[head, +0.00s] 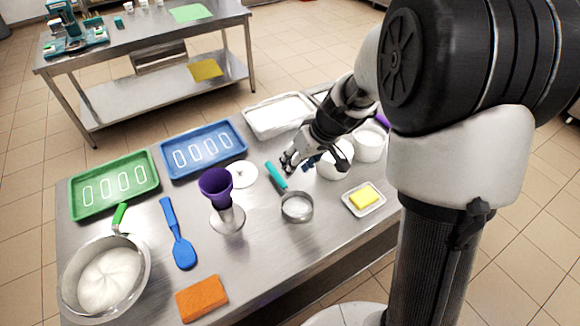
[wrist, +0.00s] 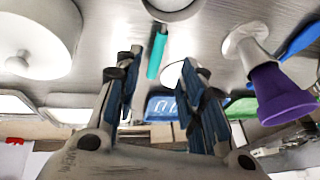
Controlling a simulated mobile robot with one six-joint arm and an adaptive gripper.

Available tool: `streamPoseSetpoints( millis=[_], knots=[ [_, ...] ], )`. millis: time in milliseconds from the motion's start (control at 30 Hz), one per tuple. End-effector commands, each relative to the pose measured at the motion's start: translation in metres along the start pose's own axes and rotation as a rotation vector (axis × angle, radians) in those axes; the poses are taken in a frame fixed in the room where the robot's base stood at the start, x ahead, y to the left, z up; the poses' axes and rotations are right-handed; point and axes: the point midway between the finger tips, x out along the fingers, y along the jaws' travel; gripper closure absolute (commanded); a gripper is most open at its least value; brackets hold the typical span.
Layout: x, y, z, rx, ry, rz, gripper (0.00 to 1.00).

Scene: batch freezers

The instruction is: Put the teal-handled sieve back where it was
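The teal-handled sieve lies on the steel table in the head view, its round mesh bowl (head: 297,207) toward the front and its teal handle (head: 276,177) pointing back and left. In the wrist view its teal handle (wrist: 157,56) shows beyond and between my fingers, with part of the bowl (wrist: 172,8) at the top edge. My gripper (head: 289,161) is just right of and behind the handle's end, above the table. In the wrist view my gripper (wrist: 160,65) has its two fingers well apart, with nothing between them.
White tubs (head: 335,160) stand close right of my gripper. A butter dish (head: 364,198) is at right. A purple cup (head: 215,188) on a metal stand and a white disc (head: 241,174) are left. Blue (head: 203,150) and white (head: 279,115) trays line the back.

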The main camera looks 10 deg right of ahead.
Motion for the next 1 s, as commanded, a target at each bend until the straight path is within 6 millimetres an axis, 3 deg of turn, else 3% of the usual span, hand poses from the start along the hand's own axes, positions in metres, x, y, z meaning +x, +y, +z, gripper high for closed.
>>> streamPoseSetpoints(
  millis=[167, 267, 367, 500, 700, 833, 1000],
  knots=[
    [-0.019, -0.004, 0.001, -0.001, 0.002, 0.003, 0.63],
    [-0.042, -0.019, 0.005, 0.002, 0.004, 0.011, 0.63],
    [-0.079, -0.043, 0.018, 0.011, 0.005, 0.030, 0.63],
    [-0.132, -0.077, 0.054, 0.042, 0.002, 0.078, 0.63],
    [-0.185, -0.105, 0.121, 0.110, 0.015, 0.178, 0.63],
    [-0.204, -0.111, 0.158, 0.160, 0.034, 0.242, 0.63],
    [-0.213, -0.110, 0.184, 0.206, 0.055, 0.292, 0.63]
  ],
)
